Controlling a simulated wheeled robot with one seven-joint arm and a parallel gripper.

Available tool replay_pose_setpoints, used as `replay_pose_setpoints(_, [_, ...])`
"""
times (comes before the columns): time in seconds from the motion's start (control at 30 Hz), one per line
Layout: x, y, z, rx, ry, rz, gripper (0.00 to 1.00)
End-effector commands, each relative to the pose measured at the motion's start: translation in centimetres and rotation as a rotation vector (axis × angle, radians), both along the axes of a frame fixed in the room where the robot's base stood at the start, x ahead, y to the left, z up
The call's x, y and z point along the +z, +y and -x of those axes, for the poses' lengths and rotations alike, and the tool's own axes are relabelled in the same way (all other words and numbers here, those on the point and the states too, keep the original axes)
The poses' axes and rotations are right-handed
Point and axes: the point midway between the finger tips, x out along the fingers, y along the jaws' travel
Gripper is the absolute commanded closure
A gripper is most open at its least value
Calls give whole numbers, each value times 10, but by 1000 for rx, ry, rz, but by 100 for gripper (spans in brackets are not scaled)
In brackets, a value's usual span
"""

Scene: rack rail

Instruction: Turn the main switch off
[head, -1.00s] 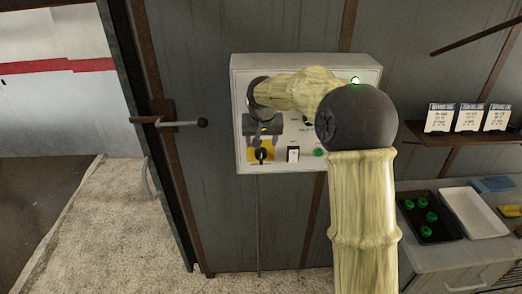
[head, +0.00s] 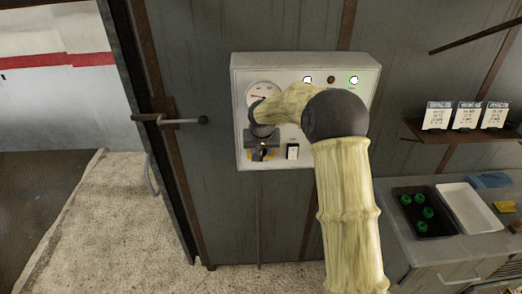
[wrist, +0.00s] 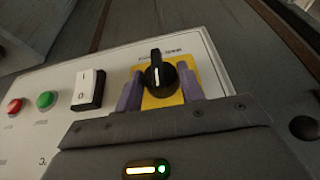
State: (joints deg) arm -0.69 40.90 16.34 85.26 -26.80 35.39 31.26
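The main switch is a black rotary knob with a pale pointer line on a yellow plate. In the wrist view the knob (wrist: 158,74) stands with its line roughly upright in the picture. My gripper (wrist: 159,92) is open, with one purple finger on each side of the knob; a small gap seems to show on both sides. Whether the fingers touch it cannot be told. In the head view my gripper (head: 262,152) is in front of the yellow plate (head: 251,155) and hides most of the knob.
The grey control panel (head: 325,80) also carries a gauge (head: 262,91), lamps and a white rocker switch (head: 292,151). Red (wrist: 14,106) and green (wrist: 46,100) buttons show in the wrist view. A door handle (head: 175,121) is left; a shelf (head: 455,131) and counter are right.

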Motion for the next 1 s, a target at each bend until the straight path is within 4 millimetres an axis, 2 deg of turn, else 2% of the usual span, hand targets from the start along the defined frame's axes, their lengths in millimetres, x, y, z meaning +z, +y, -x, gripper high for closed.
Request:
replay_pose_setpoints(0.03, [0, 0, 0, 0, 0, 0, 78])
replay_pose_setpoints(0.07, [0, 0, 0, 0, 0, 0, 84])
replay_pose_setpoints(0.57, [-1, 3, 0, 2, 0, 72, 84])
replay_pose_setpoints(1.0, [-5, 9, 0, 3, 1, 366, 84])
